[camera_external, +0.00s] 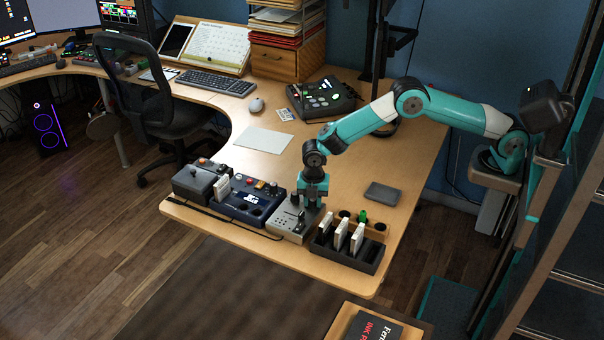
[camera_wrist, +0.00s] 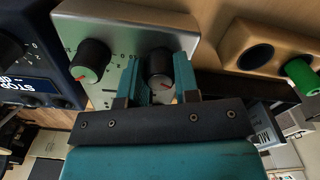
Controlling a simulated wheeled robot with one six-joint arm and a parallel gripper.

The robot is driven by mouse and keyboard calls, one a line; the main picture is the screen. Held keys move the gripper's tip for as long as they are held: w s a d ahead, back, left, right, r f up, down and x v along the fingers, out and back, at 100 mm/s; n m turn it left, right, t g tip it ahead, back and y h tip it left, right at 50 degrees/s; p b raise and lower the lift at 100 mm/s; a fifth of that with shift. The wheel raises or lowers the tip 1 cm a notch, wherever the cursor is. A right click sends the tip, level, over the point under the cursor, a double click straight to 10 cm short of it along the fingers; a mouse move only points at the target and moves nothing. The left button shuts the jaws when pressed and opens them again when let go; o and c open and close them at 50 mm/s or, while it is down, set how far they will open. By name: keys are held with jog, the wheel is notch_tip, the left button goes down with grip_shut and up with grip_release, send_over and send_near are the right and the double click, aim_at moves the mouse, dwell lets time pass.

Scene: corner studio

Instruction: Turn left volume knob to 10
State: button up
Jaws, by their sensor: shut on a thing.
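A grey control box (camera_external: 290,225) sits near the table's front edge. In the wrist view its silver panel (camera_wrist: 190,30) carries two dark round knobs. The knob on the right of that picture (camera_wrist: 159,62) stands between the teal fingers of my gripper (camera_wrist: 158,78), which is shut on it. A red mark shows near its lower rim. The other knob (camera_wrist: 90,62) stands free to the left, with a red mark at its lower left. The scale numbers are too small to read fully. In the external view my gripper (camera_external: 312,204) points down onto the box and hides the held knob.
A dark blue panel box (camera_external: 245,200) adjoins on the left. A black rack with white cards (camera_external: 340,236) and a wooden holder with a green item (camera_external: 362,216) stand close on the right. A dark grey pad (camera_external: 382,194) lies behind them. The table behind my gripper is mostly clear.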

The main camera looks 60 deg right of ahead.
jog(key=m, duration=0.4)
jog(key=shift+m, duration=0.3)
jog(key=m, duration=0.3)
jog(key=shift+m, duration=0.3)
jog(key=m, duration=0.4)
jog(key=shift+m+b, duration=0.3)
jog(key=shift+b, duration=0.05)
jog(key=m, duration=0.3)
jog(key=shift+m, duration=0.3)
jog(key=m, duration=1)
jog(key=shift+m, duration=2.3)
jog(key=o, duration=0.9)
